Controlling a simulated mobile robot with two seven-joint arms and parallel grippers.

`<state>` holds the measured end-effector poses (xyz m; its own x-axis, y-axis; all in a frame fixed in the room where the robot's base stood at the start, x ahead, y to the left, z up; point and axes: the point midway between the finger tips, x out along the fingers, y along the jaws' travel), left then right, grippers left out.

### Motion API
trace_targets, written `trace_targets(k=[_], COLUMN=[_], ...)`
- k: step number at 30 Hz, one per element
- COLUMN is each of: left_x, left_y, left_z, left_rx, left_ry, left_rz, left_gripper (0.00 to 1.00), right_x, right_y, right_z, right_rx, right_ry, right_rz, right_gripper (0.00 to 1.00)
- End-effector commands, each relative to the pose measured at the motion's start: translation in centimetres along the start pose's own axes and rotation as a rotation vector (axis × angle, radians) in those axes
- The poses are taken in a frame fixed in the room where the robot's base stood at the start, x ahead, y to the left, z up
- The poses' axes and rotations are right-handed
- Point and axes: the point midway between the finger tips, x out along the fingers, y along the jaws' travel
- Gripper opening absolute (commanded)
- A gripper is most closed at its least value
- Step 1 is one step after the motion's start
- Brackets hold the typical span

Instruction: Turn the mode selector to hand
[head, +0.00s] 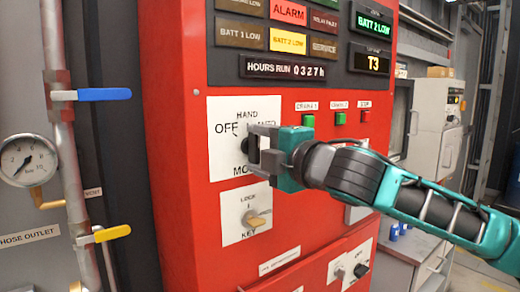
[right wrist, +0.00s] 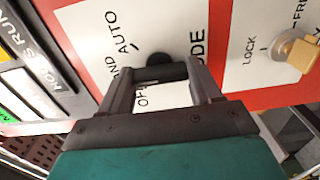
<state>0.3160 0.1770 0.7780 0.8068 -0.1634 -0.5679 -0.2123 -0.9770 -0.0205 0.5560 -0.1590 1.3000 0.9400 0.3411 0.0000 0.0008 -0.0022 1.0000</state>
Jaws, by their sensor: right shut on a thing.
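The mode selector's white plate (head: 225,165) is on the front of the red cabinet. It reads OFF at left, HAND at top, AUTO at right, partly hidden, and MODE below. My right gripper (head: 262,146) comes in from the right and covers much of the dark selector knob (head: 252,150). In the right wrist view, my right gripper (right wrist: 160,76) has its two fingers on either side of the black knob (right wrist: 158,62), shut on it. I cannot tell which label the knob points to. My left gripper is out of view.
A key switch (head: 257,217) with LOCK and KEY labels sits just below the selector. Several lit indicators and an hours display (head: 283,69) are above. Buttons (head: 308,120) lie to the right. Pipes with blue (head: 104,95) and yellow (head: 112,233) valve handles stand at left.

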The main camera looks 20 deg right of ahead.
Motion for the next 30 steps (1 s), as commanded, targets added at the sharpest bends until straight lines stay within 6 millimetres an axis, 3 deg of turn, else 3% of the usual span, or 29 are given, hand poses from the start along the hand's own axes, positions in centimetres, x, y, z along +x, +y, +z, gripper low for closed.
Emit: trace_targets(k=[11,12,19,30], left_x=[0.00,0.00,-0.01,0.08], left_y=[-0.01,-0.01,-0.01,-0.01], left_z=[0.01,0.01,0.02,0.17], left_rx=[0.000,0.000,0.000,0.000], left_ry=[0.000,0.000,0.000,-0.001], left_rz=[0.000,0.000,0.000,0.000], left_gripper=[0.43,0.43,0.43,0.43], right_x=[0.00,0.00,0.00,-0.85], right_y=[0.00,0.00,0.00,-0.07], right_z=[-0.01,-0.01,-0.01,0.05], right_rx=[-0.003,-0.003,-0.002,-0.002], right_ry=[0.000,0.000,0.000,-0.001], right_rz=[0.000,0.000,0.000,0.000], right_gripper=[0.33,0.67,0.89,0.89])
